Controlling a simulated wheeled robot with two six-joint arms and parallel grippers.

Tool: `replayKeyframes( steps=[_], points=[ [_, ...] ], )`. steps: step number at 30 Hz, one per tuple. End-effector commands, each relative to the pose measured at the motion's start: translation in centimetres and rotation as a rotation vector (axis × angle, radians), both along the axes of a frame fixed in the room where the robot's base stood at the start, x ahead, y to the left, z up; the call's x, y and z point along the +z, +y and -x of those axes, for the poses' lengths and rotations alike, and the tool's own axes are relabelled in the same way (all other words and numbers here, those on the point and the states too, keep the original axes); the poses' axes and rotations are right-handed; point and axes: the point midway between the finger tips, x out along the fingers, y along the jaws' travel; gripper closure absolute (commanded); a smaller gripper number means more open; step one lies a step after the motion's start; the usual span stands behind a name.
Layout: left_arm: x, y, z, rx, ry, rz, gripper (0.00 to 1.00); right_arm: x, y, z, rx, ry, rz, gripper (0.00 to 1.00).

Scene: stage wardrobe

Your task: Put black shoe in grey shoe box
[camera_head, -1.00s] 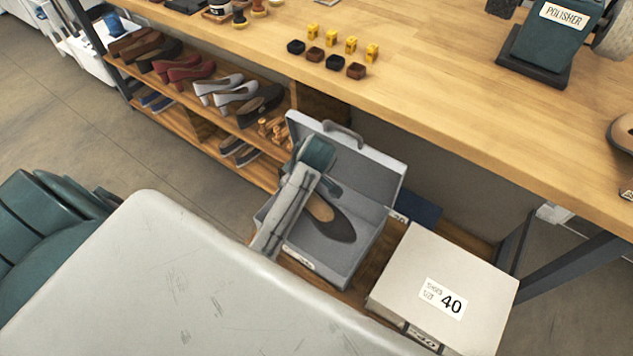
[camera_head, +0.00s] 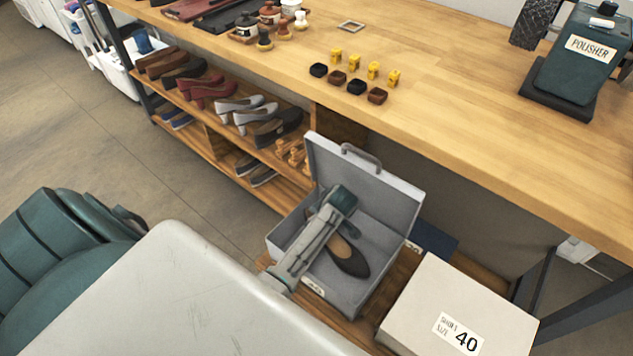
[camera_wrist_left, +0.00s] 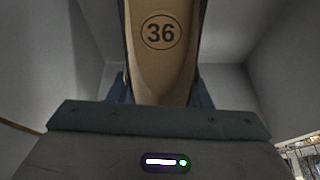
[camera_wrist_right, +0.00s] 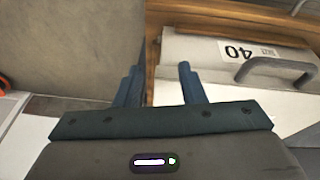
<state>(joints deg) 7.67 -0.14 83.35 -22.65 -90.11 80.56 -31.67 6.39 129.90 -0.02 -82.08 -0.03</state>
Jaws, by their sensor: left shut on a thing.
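The black shoe (camera_head: 348,258) has a tan insole and is inside the open grey shoe box (camera_head: 390,191), toe towards the front right. My left gripper (camera_head: 342,218) reaches into the box and is shut on the shoe's heel end. In the left wrist view the shoe's insole (camera_wrist_left: 160,62) shows the number 36, with grey box walls around it. I cannot tell whether the shoe touches the box floor. My right gripper (camera_wrist_right: 159,88) is open and empty in the right wrist view, and out of the head view.
A closed pale box marked 40 (camera_head: 430,295) stands right of the grey box. The box's raised lid leans near the wooden bench edge (camera_head: 450,150). A shelf of shoes (camera_head: 205,105) is at left. In the right wrist view a grey handle (camera_wrist_right: 275,70) is ahead.

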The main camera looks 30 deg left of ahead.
Motion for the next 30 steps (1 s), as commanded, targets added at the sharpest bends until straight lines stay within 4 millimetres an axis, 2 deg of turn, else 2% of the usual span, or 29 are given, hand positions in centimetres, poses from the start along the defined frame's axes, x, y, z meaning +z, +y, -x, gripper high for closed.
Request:
replayKeyframes(
  steps=[9, 10, 12, 13, 23, 26, 30],
  points=[
    [-0.1, 0.0, -0.1, 0.001, -0.004, 0.000, 0.81, 0.0, 0.0, 0.1, 0.000, 0.002, 0.000, 0.64],
    [-0.1, 0.0, -0.1, 0.001, -0.004, 0.000, 0.49, 0.0, 0.0, 0.1, 0.000, 0.002, 0.000, 0.64],
    [-0.1, 0.0, -0.1, 0.001, -0.004, 0.000, 0.36, 0.0, 0.0, 0.1, 0.000, 0.002, 0.000, 0.64],
    [-0.1, 0.0, -0.1, 0.001, -0.004, 0.000, 0.33, 0.0, 0.0, 0.1, 0.000, 0.002, 0.000, 0.64],
    [0.4, -0.1, -0.1, 0.000, -0.005, 0.000, 0.33, 0.1, 0.0, 0.1, 0.000, 0.001, 0.000, 0.64],
    [1.6, -0.6, -0.1, 0.000, -0.007, 0.001, 0.33, 0.2, 0.0, 0.0, 0.000, -0.002, 0.000, 0.64],
    [3.9, -1.6, -0.1, 0.000, -0.008, 0.001, 0.33, -1.1, -0.2, 0.1, -0.001, 0.010, 0.001, 0.64]
  ],
)
